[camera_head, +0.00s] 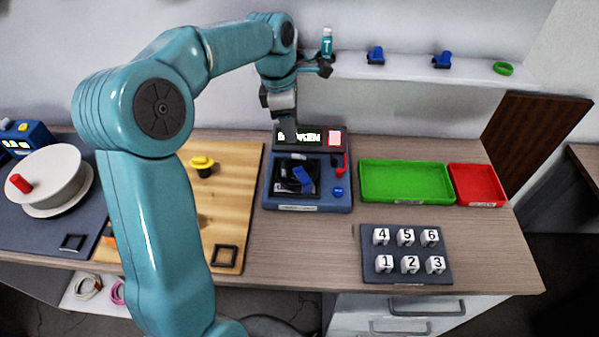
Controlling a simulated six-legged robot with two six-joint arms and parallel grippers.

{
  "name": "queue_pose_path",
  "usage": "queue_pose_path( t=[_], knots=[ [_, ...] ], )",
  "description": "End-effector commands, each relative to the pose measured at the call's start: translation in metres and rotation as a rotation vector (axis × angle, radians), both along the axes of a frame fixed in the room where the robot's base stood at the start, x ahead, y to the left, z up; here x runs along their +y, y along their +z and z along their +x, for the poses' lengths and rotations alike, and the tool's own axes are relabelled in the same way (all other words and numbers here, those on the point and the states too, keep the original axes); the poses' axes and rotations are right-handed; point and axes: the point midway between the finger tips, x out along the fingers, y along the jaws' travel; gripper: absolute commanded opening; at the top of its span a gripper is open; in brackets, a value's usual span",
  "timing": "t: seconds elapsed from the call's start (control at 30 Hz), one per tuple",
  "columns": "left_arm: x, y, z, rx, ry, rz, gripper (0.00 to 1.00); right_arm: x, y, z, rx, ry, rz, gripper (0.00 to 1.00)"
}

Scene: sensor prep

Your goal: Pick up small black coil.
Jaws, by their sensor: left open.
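A dark, coil-like item (287,181) lies on the black plate of the blue bench device (310,203), beside a small blue piece (303,178); its exact outline is hard to make out. My left gripper (288,136) points down in front of the device's display, above and behind the plate. It is open, and nothing shows between its fingers, which are small and dark here. It is apart from the dark item. My right gripper is not in view.
A green tray (405,199) and a red tray (478,202) stand to the right, both empty. A dark board with numbered blocks (410,264) lies in front. A wooden board (237,190) and a white reel (60,168) are at left. A shelf (400,69) hangs behind.

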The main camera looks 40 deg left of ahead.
Motion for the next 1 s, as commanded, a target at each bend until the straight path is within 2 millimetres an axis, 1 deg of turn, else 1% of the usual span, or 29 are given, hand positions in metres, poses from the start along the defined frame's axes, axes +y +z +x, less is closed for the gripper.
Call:
queue_pose_path(
  t=[0.03,0.1,0.2,0.37,0.6,0.73,0.93,0.97,1.0],
  knots=[
    [-0.001,-0.013,0.0,0.004,0.0,-0.001,0.42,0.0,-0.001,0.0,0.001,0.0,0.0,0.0],
    [-0.003,-0.025,0.001,0.004,0.001,-0.001,0.42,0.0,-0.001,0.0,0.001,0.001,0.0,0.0],
    [-0.005,-0.038,0.003,0.004,0.0,-0.001,0.42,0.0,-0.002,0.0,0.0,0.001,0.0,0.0],
    [-0.006,-0.048,0.005,0.002,-0.001,0.0,0.42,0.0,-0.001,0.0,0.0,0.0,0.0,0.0],
    [-0.009,-0.086,0.01,0.004,-0.002,-0.001,0.42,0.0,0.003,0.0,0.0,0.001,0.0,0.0],
    [-0.01,-0.095,0.012,0.002,-0.002,0.0,0.42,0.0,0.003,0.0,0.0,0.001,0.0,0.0],
    [-0.01,-0.096,0.013,0.001,-0.001,-0.001,0.42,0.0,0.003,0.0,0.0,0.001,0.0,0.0],
    [-0.01,-0.096,0.013,0.001,-0.001,-0.001,0.36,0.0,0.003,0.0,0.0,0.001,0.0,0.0],
    [-0.01,-0.096,0.013,0.001,-0.001,-0.001,0.23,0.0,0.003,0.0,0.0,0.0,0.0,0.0]
  ],
)
